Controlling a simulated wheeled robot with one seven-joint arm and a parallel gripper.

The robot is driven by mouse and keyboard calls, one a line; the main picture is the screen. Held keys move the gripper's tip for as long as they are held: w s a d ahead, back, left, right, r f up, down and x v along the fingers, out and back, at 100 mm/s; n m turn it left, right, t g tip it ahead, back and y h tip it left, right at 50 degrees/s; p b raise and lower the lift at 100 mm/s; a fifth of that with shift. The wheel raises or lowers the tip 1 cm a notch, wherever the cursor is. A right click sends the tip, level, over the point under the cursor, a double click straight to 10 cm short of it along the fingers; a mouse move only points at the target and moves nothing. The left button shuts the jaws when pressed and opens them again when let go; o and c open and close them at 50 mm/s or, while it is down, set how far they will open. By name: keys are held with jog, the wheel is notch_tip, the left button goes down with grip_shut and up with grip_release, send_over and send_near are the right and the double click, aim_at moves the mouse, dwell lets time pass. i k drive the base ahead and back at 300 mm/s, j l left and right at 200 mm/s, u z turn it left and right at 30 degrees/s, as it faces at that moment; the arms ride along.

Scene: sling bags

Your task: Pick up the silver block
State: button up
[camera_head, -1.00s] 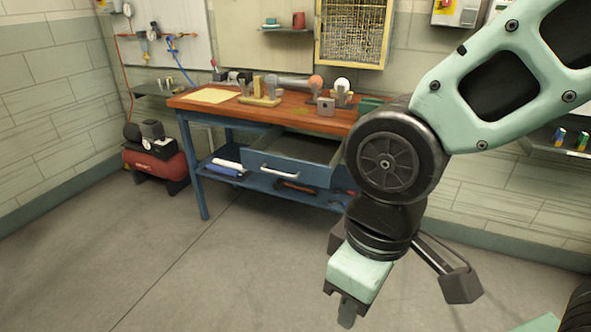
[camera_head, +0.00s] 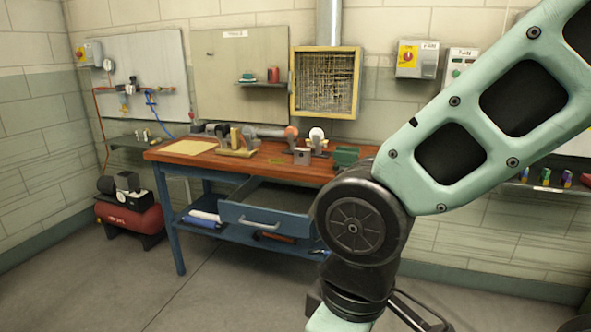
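A small grey, silver-looking block (camera_head: 302,156) with a dark hole in its face sits on the wooden top of the blue workbench (camera_head: 205,165), near its front edge. It is right of the centre of the bench top and looks free on all visible sides. My arm hangs in the right half of the view, in front of the bench's right end. My gripper's fingers are below the bottom edge of the picture, so their state is hidden.
The bench drawer (camera_head: 262,222) is pulled open at the front. A yellowish block tool (camera_head: 236,143), a green box (camera_head: 346,155) and a white-faced tool (camera_head: 317,137) stand near the block. A red compressor (camera_head: 130,215) is left of the bench. The floor before the bench is clear.

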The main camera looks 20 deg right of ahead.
aim_at(302, 156)
jog(key=i+l+z, duration=0.25)
jog(key=i, duration=0.9)
jog(key=i+z, duration=0.25)
jog(key=i, duration=0.85)
jog(key=l, duration=0.15)
